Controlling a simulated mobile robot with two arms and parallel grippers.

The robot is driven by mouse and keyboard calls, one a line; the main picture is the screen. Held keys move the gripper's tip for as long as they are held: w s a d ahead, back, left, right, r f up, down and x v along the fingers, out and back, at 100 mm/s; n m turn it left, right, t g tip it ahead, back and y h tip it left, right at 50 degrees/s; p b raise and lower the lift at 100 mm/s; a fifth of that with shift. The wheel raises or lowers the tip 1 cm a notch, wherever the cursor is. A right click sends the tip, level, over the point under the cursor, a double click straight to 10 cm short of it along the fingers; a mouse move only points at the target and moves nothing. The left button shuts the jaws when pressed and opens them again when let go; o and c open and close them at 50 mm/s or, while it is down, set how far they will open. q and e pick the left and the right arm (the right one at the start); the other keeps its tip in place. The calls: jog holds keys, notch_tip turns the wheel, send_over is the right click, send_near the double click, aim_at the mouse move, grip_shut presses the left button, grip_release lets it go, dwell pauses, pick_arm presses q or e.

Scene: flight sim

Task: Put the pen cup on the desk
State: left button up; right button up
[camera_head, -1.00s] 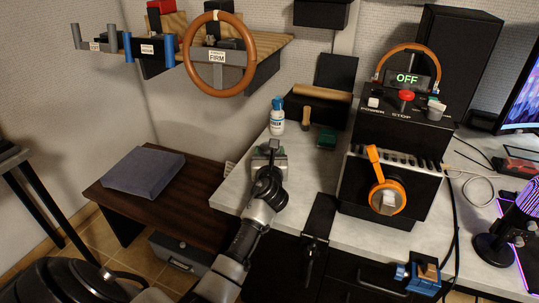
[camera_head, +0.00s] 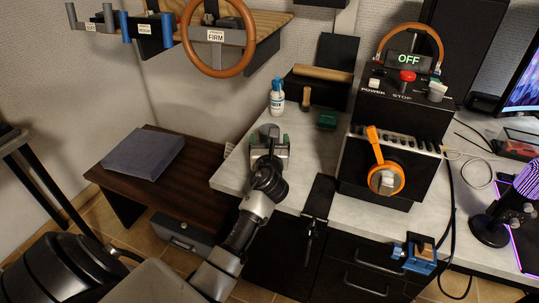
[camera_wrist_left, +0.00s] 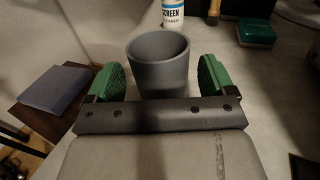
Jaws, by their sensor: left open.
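The pen cup (camera_wrist_left: 160,70) is a plain dark grey, round, empty-looking cup. It is upright at the left end of the desk (camera_head: 330,185), and its rim also shows in the head view (camera_head: 268,131). My left gripper (camera_wrist_left: 158,82) is open, with one green-padded finger on each side of the cup. Narrow gaps show between the pads and the cup wall. The cup's base is hidden behind the gripper body. The left gripper in the head view (camera_head: 269,147) sits just over the desk top. My right gripper is not in view.
A white screen-cleaner bottle (camera_head: 277,98) stands just behind the cup. A black control box (camera_head: 395,150) stands further right. A lower brown table (camera_head: 165,190) is at left.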

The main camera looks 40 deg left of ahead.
pick_arm(q)
jog(key=v, duration=0.9)
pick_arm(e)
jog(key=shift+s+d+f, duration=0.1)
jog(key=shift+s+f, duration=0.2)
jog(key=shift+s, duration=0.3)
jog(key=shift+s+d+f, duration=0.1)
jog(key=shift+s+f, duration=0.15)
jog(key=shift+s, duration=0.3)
